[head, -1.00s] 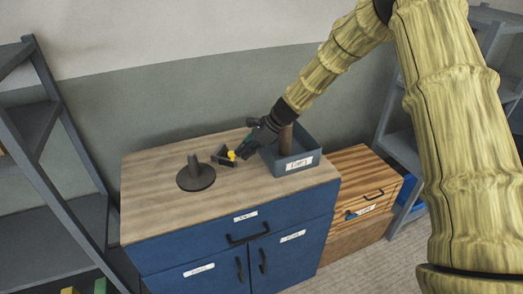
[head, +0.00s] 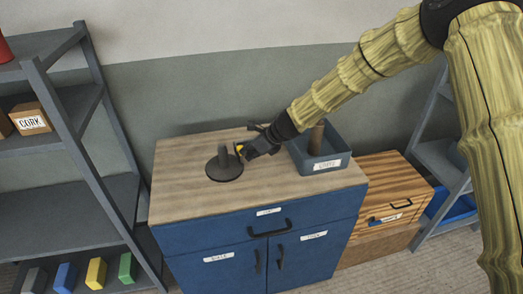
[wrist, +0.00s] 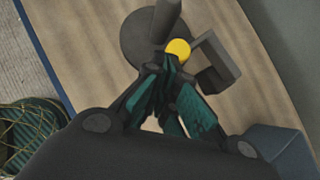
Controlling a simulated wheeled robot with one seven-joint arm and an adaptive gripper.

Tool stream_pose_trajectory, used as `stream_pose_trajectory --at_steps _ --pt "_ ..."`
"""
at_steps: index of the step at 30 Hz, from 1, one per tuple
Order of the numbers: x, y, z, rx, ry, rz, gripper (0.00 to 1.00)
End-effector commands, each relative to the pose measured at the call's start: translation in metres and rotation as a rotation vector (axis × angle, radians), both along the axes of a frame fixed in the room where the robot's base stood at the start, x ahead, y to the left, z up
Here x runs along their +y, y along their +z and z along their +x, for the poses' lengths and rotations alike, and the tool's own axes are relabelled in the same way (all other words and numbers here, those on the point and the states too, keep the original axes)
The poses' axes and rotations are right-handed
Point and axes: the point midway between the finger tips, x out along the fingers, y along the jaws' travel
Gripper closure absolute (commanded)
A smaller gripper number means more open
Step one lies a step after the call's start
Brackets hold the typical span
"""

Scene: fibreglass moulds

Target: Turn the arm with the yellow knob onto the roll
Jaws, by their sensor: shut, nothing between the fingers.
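A dark round base (head: 225,174) with a dark upright cylinder (head: 224,154) stands on the cabinet top. The yellow knob (head: 239,150) is just right of the cylinder, partly hidden by my gripper (head: 246,152). In the wrist view, the yellow knob (wrist: 178,49) sits beside the cylinder (wrist: 165,22), at the tips of my gripper (wrist: 172,66). My fingers are closed together with nothing between them, and appear to be against the knob or very near it. A dark angular arm piece (wrist: 215,65) shows right of the knob. Whether it touches the cylinder is unclear.
A blue-grey bin (head: 327,163) with a brown cylinder (head: 317,138) stands right of my gripper on the wooden cabinet top (head: 185,184). Grey shelves (head: 70,205) stand at the left. A wooden drawer box (head: 385,185) is to the right. The front left of the top is clear.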

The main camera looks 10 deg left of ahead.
Motion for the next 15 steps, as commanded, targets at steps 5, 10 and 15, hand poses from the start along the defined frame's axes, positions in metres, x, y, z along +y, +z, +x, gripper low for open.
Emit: stream_pose_trajectory --at_steps 5,10,15 --pt "0.008 0.001 0.0 0.0 -0.001 0.0 1.0" --pt "0.012 0.001 0.0 0.0 -0.001 0.001 1.0" --pt "0.013 0.001 0.0 0.0 -0.001 0.001 1.0"
